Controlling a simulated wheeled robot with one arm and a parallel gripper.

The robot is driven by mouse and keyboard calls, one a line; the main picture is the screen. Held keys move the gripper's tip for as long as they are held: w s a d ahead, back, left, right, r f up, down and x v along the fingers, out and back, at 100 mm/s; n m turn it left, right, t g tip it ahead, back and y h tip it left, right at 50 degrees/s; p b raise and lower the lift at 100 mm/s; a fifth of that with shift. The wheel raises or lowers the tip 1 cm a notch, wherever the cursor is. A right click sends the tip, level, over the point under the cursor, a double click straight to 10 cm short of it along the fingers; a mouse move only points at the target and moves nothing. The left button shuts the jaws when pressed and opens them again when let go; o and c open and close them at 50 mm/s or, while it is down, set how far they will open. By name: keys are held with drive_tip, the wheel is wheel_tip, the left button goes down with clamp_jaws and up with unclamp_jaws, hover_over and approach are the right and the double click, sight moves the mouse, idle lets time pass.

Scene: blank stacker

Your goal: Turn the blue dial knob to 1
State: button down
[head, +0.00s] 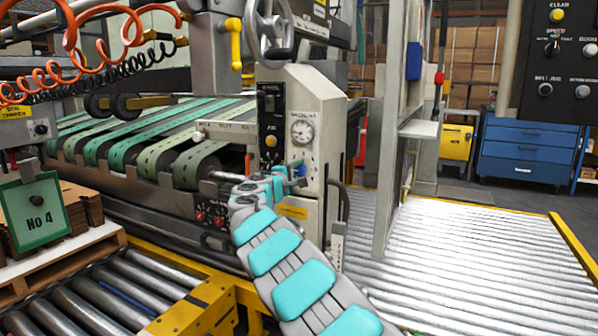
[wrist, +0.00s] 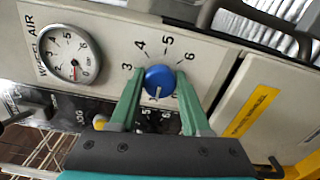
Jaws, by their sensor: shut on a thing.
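The blue dial knob (wrist: 160,79) is on a pale machine panel in the wrist view, with numerals 3, 4, 5 and 6 around its far side. A short white mark shows on the knob's lower edge, towards my gripper; the numerals there are partly covered or too dim to read. My gripper (wrist: 159,75) has one green finger on each side of the knob and is shut on it. In the head view, a small bit of blue (head: 303,171) shows beside my gripper at the panel; the dial markings cannot be read there.
A round pressure gauge (wrist: 68,53) is left of the knob in the wrist view; it also shows above my gripper in the head view (head: 302,130). A yellow label (wrist: 250,109) is on a panel to the right. A roller conveyor (head: 470,270) spreads across the right.

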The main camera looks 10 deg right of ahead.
drive_tip(key=shift+a, duration=0.15)
drive_tip(key=shift+c, duration=1.8)
unclamp_jaws()
drive_tip(key=b+v, duration=0.1)
drive_tip(key=v, duration=0.6)
drive_tip(key=shift+s+a, duration=0.2)
drive_tip(key=shift+s, duration=0.05)
